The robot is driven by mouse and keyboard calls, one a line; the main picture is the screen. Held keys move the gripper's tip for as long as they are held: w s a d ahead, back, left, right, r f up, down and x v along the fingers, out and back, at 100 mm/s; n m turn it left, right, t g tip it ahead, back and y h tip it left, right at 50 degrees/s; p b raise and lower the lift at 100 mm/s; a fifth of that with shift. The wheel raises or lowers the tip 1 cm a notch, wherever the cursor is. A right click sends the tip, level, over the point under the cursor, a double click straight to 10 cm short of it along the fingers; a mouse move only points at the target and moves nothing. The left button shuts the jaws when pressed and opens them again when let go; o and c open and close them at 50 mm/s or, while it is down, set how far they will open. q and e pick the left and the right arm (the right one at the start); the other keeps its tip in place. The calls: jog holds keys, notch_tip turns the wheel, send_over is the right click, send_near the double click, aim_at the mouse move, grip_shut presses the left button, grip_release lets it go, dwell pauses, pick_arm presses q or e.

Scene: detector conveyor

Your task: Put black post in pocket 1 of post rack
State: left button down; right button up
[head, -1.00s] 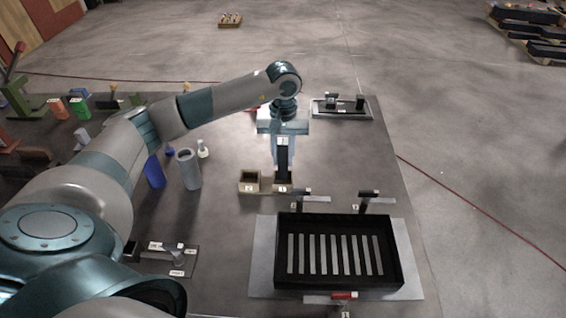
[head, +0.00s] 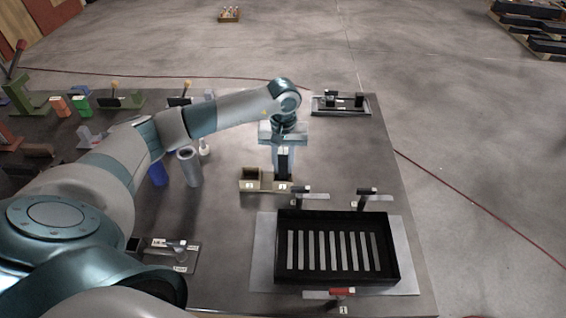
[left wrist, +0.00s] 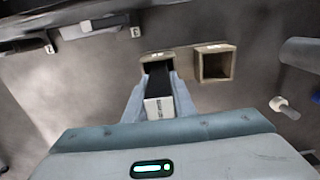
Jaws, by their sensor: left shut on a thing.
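The black post (head: 283,164) is upright in my left gripper (head: 283,158), which is shut on it. The post rack (head: 266,184) has two square tan pockets on the table. The post stands at the right pocket in the head view, labelled 1 (head: 283,186), and its lower end appears to be inside it. The left pocket, labelled 2 (head: 249,186), is empty. In the left wrist view the post (left wrist: 156,86) shows its labelled top end between the fingers (left wrist: 152,100), and the empty pocket (left wrist: 214,65) is to its right. My right gripper is out of view.
A black slatted tray (head: 337,279) lies at the front right, with small black stands (head: 368,198) behind it. A grey cylinder (head: 189,168) and a blue cylinder (head: 157,173) stand left of the rack.

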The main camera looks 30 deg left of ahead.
aim_at(283, 150)
pick_arm(q)
jog(key=shift+f, duration=0.15)
jog(key=c, duration=1.5)
grip_release()
jog(key=shift+r, duration=0.3)
jog(key=shift+r+b, duration=0.25)
jog(key=shift+b, duration=0.05)
notch_tip(283, 150, up, 10)
jog(key=b, duration=0.4)
jog(key=shift+r, duration=0.65)
